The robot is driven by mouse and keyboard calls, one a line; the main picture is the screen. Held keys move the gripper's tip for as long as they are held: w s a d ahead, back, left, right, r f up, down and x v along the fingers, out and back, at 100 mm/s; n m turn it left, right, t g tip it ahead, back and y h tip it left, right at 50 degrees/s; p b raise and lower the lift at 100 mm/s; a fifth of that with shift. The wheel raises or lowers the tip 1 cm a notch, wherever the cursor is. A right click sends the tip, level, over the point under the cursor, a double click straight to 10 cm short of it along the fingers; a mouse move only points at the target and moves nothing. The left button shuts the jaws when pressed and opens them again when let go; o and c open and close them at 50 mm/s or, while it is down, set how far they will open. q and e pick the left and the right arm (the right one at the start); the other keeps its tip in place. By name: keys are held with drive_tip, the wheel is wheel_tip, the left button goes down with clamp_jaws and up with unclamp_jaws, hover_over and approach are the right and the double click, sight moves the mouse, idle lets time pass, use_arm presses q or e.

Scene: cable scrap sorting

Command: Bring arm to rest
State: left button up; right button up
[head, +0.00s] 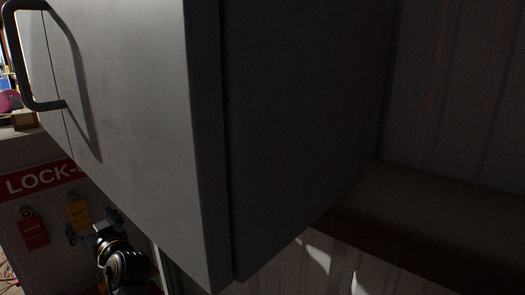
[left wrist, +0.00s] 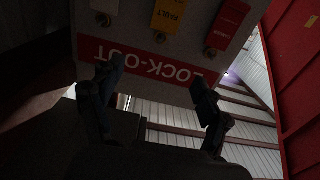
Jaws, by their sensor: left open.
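My left gripper (head: 92,224) is low at the left in the head view, in front of a lock-out board (head: 40,210) with a red header strip. In the left wrist view the two dark fingers of the left gripper (left wrist: 154,77) stand wide apart with nothing between them. The lock-out board's red strip (left wrist: 140,60) shows upside down beyond the fingers. I cannot tell how far the fingertips are from the board. My right gripper is in neither view.
A large grey cabinet (head: 130,100) with a dark handle (head: 22,70) fills much of the head view, close to my left arm. A red tag (head: 32,230) and a yellow tag (head: 78,213) hang on the board. A red panel (left wrist: 295,70) stands at right in the wrist view.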

use_arm(q)
drive_tip(key=w+d+f+m+h, duration=0.1)
drive_tip(key=d+f+m+h, duration=0.35)
drive_tip(key=f, duration=0.85)
drive_tip(key=w+d+f+m+h, duration=0.1)
drive_tip(key=d+f+m+h, duration=0.3)
drive_tip(key=f, duration=1)
drive_tip(key=s+d+f+m+g+h, duration=0.1)
drive_tip(key=s+d+f, duration=0.25)
drive_tip(key=f, duration=0.35)
drive_tip(key=s+d+f+g+h, duration=0.1)
drive_tip(key=s+d+f, duration=0.1)
drive_tip(key=s+f, duration=0.35)
drive_tip(key=s+d+f+m+g+h, duration=0.1)
drive_tip(key=s+d+f, duration=0.1)
drive_tip(key=f, duration=0.7)
drive_tip(key=s+d+f+m+g+h, duration=0.1)
drive_tip(key=s+d+f+g+h, duration=0.2)
drive_tip(key=s+f, duration=1.5)
drive_tip(key=s+f+g, duration=0.2)
drive_tip(key=s, duration=1.2)
drive_tip(key=s+a+f+g, duration=0.1)
drive_tip(key=s+f+g, duration=0.1)
drive_tip(key=s, duration=1.2)
drive_tip(key=shift+f+m+g+y, duration=0.35)
drive_tip(key=shift+f+g+y, duration=0.1)
drive_tip(key=shift+f, duration=0.35)
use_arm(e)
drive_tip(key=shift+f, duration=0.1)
